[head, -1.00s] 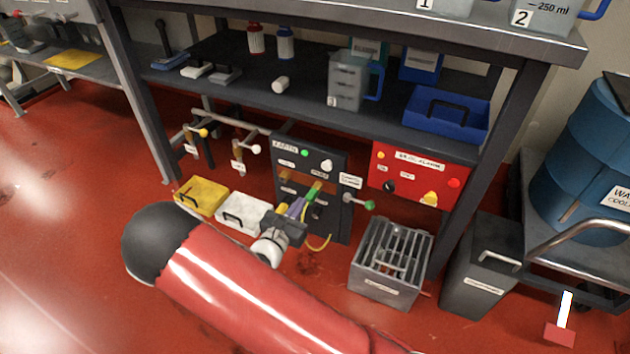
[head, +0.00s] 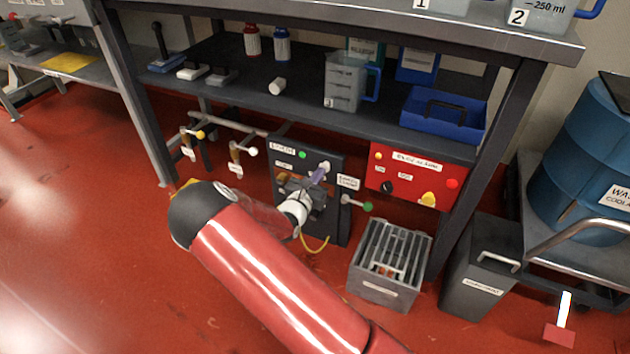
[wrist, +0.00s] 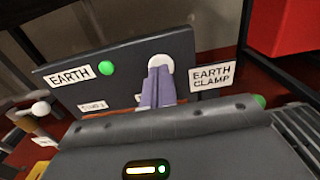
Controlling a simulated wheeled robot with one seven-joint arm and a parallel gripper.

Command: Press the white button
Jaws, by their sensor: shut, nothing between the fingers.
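The white button (head: 326,165) is a round knob on the upper right of the dark grey panel (head: 340,219) under the bench. In the wrist view the white button (wrist: 160,62) sits right of a green button (wrist: 106,68) and the EARTH label. My gripper (head: 320,174) is shut and empty, its purple fingers pointing at the button. In the wrist view its fingertips (wrist: 161,72) overlap the button's lower part and hide it. I cannot tell whether they touch it.
The EARTH CLAMP label (wrist: 212,76) is just right of the button. A red box (head: 417,175) with buttons stands right of the panel, and a slatted grey box (head: 385,290) is on the floor. The dark shelf (head: 230,95) is above the panel. A yellow cable (head: 316,247) hangs below.

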